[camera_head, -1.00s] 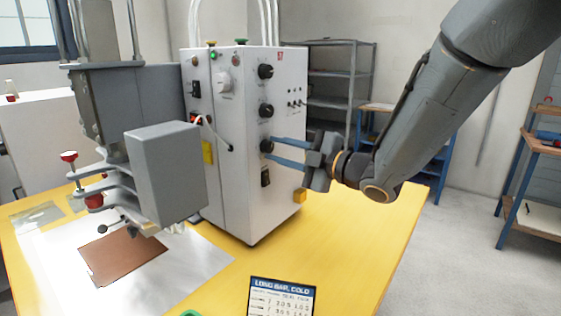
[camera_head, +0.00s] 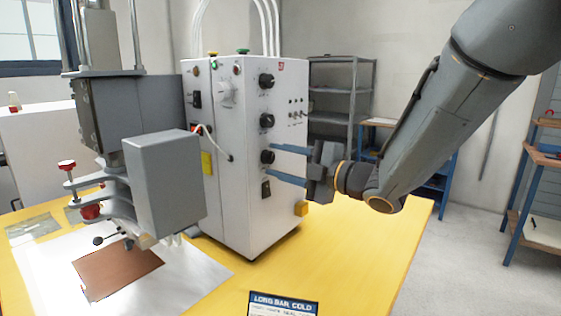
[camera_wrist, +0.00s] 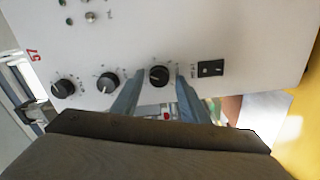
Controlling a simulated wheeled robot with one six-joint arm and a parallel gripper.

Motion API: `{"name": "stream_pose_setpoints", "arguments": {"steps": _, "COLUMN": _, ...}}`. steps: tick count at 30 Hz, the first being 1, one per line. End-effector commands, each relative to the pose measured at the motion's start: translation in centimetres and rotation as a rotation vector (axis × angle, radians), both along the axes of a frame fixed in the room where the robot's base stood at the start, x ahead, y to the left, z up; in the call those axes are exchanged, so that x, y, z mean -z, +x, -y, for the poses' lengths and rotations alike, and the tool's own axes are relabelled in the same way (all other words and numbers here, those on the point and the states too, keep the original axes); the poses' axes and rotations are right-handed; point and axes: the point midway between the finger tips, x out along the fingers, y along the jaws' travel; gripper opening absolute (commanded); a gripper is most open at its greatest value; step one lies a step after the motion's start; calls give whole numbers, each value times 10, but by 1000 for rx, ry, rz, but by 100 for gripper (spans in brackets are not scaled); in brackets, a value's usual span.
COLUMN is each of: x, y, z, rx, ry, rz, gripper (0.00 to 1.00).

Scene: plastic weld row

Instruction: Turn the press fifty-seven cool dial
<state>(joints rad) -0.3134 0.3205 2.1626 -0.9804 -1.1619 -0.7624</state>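The press cabinet (camera_head: 243,190) is a white box with a red 57 tag, which also shows in the wrist view (camera_wrist: 34,55). Its right face carries a column of three black dials: an upper dial (camera_head: 266,80), a middle dial (camera_head: 267,121) and a lowest dial (camera_head: 268,156). Their lettering is too small to read, so I cannot tell which is marked cool. My gripper (camera_head: 271,161) is open, its blue fingers on either side of the lowest dial. In the wrist view this dial (camera_wrist: 159,76) sits between the fingertips, with gaps visible beside it.
A dark rocker switch (camera_wrist: 210,68) sits beside the lowest dial, close to one finger. The grey press head (camera_head: 165,180) stands left of the cabinet over a brown sheet (camera_head: 118,270). A placard (camera_head: 284,304) stands at the front of the yellow table (camera_head: 350,260), whose right part is clear.

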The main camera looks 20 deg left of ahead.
Motion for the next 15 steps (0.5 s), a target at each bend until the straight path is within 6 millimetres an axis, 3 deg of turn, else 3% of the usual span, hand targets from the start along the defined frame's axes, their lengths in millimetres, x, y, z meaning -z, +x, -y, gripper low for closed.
{"name": "stream_pose_setpoints", "arguments": {"steps": 10, "x": -1, "y": 0, "z": 3, "rx": 2, "ry": 1, "rz": 1, "gripper": 44}}
{"name": "stream_pose_setpoints", "arguments": {"steps": 15, "x": -1, "y": -7, "z": 22, "rx": 4, "ry": 0, "rz": 1, "gripper": 44}}
